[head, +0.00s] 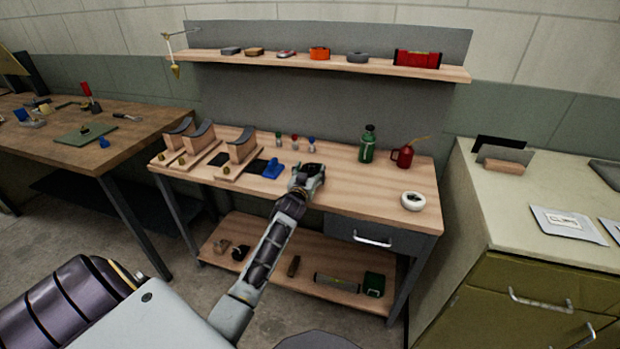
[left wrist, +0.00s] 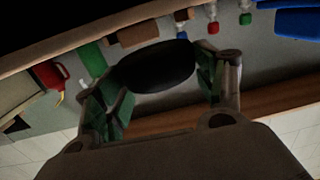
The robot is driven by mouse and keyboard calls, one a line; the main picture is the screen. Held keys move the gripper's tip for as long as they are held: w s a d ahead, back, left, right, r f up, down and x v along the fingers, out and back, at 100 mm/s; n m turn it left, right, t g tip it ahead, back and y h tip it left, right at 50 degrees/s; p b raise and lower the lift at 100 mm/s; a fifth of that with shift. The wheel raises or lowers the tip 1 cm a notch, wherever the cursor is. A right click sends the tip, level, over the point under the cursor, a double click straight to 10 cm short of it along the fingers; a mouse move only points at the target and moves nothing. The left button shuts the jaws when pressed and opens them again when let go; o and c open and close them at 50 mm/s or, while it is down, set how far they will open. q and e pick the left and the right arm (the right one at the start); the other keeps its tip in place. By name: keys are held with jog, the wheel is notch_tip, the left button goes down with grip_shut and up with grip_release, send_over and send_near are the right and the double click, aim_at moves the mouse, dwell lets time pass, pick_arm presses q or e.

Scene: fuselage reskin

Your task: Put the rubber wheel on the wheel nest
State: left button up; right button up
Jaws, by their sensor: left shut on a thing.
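My left gripper (head: 308,178) is over the middle of the wooden bench, to the right of a blue tool. In the left wrist view its fingers (left wrist: 160,90) are shut on a dark round thing, the rubber wheel (left wrist: 155,66). The wheel is hard to make out in the head view. I cannot tell which thing is the wheel nest; a brown block (left wrist: 137,34) shows behind the wheel in the left wrist view. My right gripper is not in view.
The blue tool (head: 273,169), small coloured items (head: 295,142), a green bottle (head: 367,144), a red oil can (head: 404,156) and a white ring (head: 412,201) stand on the bench (head: 350,203). Curved-top wooden stands (head: 241,148) are at left. A shelf (head: 300,63) hangs above.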

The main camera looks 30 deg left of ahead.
pick_arm(q)
notch_tip(320, 180, down, 2)
jog(key=shift+f, duration=0.25)
jog(key=o, duration=1.2)
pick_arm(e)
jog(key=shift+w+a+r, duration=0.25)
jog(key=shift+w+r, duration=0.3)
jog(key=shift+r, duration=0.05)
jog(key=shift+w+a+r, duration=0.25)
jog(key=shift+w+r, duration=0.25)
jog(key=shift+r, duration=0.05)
